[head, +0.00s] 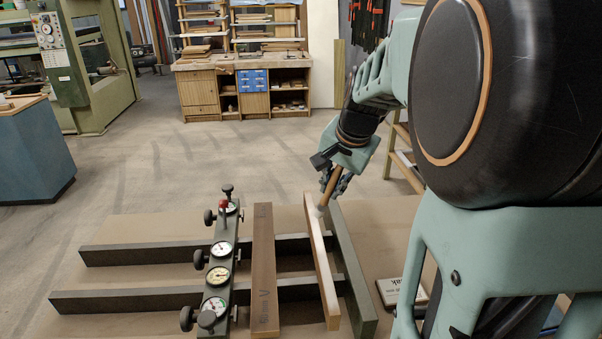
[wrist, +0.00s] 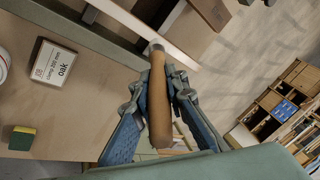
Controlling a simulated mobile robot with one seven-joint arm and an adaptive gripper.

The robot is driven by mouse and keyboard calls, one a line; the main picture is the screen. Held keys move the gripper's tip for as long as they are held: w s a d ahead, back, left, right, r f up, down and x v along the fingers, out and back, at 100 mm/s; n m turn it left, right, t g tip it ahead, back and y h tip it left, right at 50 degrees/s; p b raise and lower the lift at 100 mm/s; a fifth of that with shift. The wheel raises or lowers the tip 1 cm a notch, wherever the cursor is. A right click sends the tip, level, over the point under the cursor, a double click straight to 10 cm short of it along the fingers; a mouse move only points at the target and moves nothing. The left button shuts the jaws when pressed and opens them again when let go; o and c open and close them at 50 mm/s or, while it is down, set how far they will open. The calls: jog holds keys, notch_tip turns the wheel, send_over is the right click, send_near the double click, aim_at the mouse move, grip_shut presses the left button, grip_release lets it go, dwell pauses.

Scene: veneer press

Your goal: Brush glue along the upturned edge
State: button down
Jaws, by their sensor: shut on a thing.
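My gripper (head: 335,184) is shut on the wooden handle of a brush (head: 328,191), which tilts down toward the far end of a pale upright board (head: 318,250). In the wrist view, my gripper (wrist: 162,82) holds the brown brush handle (wrist: 159,105), and its metal collar (wrist: 157,47) is near the pale board (wrist: 128,17). The bristles seem to be at the board's top edge; contact is hard to tell. Glue on the edge cannot be made out. The board stands against or near a dark green bar at its right.
Left of the pale board lie a brown marked board (head: 264,270) and a green bar with gauges and knobs (head: 220,265), across two dark rails (head: 150,299). A label card reading oak (wrist: 54,64) and a yellow-green sponge (wrist: 22,138) lie on the table.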

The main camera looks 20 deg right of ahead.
jog(key=shift+r+p, duration=1.15)
jog(key=shift+r, duration=0.35)
jog(key=shift+w, duration=0.15)
